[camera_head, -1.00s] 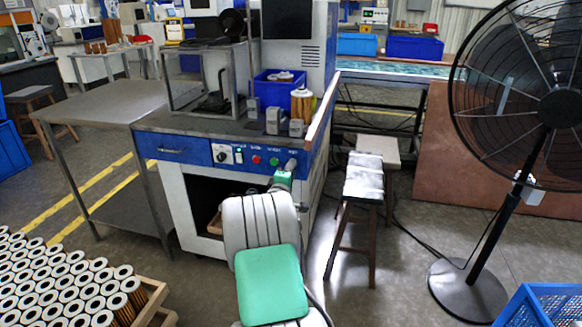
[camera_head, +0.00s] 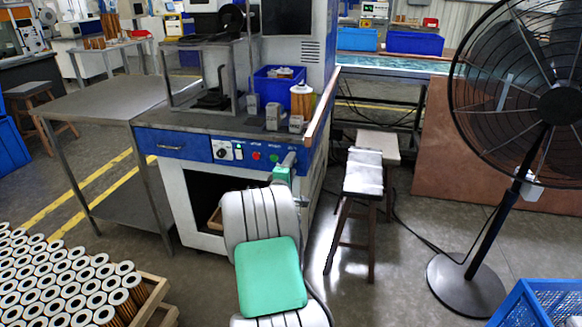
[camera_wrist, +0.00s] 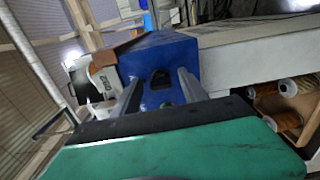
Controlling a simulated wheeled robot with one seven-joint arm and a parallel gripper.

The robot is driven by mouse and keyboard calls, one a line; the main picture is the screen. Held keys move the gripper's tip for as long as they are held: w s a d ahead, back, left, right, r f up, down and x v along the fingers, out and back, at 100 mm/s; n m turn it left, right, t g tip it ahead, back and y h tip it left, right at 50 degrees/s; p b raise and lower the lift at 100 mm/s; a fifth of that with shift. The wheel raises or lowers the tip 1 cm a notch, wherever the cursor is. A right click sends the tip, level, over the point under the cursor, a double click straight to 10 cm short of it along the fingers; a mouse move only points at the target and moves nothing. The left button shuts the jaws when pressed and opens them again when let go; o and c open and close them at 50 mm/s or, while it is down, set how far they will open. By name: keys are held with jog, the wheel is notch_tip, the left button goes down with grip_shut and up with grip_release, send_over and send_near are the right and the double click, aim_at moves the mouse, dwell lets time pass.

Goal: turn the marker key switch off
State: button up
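The marking machine's blue control panel (camera_head: 205,149) faces me under the bench top. In the wrist view, a small black part on the blue panel, apparently the key switch (camera_wrist: 160,78), lies between my fingers. Its turn position is too small and dark to read. My gripper (camera_head: 288,160) is at the right end of the panel in the head view and hides that part. The wrist view shows my gripper (camera_wrist: 160,90) open, its two grey fingers well apart with nothing held. I cannot tell whether a finger touches the panel.
Left on the panel are a rotary switch (camera_head: 222,150), a red button (camera_head: 256,156) and a green button (camera_head: 273,158). Grey blocks (camera_head: 273,117) and a cartridge (camera_head: 301,100) stand on the bench above. A stool (camera_head: 363,172) and a fan (camera_head: 555,105) stand right.

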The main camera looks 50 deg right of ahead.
jog(key=v, duration=0.7)
jog(key=shift+s+a+p, duration=0.2)
jog(key=shift+a+p, duration=0.2)
jog(key=shift+p, duration=0.05)
